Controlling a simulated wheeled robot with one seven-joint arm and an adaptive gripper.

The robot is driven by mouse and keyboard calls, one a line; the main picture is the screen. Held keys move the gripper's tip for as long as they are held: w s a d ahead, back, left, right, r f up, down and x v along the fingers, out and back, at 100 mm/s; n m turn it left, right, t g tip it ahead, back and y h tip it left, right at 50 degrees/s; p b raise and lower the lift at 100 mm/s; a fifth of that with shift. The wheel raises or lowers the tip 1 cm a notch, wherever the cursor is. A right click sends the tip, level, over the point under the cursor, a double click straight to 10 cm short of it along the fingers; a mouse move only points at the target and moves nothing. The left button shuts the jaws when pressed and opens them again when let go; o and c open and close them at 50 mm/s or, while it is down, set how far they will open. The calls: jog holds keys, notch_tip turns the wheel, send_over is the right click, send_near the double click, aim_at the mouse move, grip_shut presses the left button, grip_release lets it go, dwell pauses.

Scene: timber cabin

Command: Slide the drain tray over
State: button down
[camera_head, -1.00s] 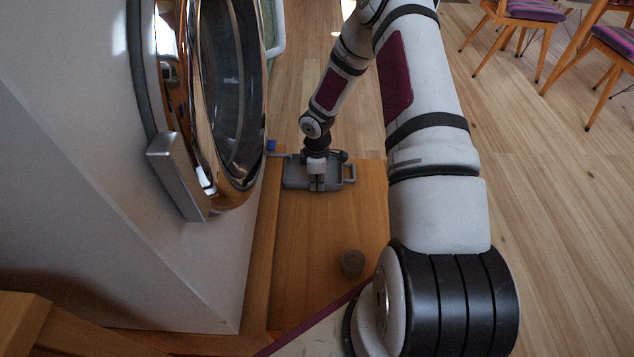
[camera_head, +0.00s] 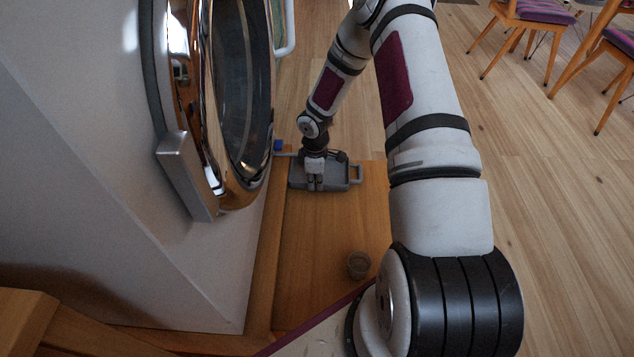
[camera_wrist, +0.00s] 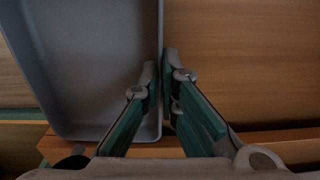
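The drain tray (camera_head: 335,182) is a shallow grey tray with a handle at each end. It lies on the wooden bench top beside the round metal-rimmed door, and also fills the left of the wrist view (camera_wrist: 95,75). My gripper (camera_head: 314,188) points down at its near edge. In the wrist view my gripper (camera_wrist: 161,72) has one finger inside the tray and one outside, closed together on its thin side wall. The lower part of the fingertips' contact is hard to see.
A small cup (camera_head: 359,265) stands on the bench (camera_head: 315,235), nearer than the tray. A small blue object (camera_head: 278,146) sits by the tray's left handle. The round door (camera_head: 243,110) juts out at left. Chairs (camera_head: 535,20) stand far right.

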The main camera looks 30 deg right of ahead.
aim_at(300, 183)
jog(key=shift+w+a+r, duration=0.1)
jog(key=shift+w+a, duration=0.3)
jog(key=shift+a, duration=0.2)
jog(key=shift+w+a, duration=0.4)
jog(key=shift+a, duration=0.25)
jog(key=shift+w+a, duration=0.65)
jog(key=shift+a, duration=0.15)
jog(key=c, duration=1.7)
grip_release()
jog(key=shift+s+d, duration=0.1)
jog(key=shift+d, duration=0.1)
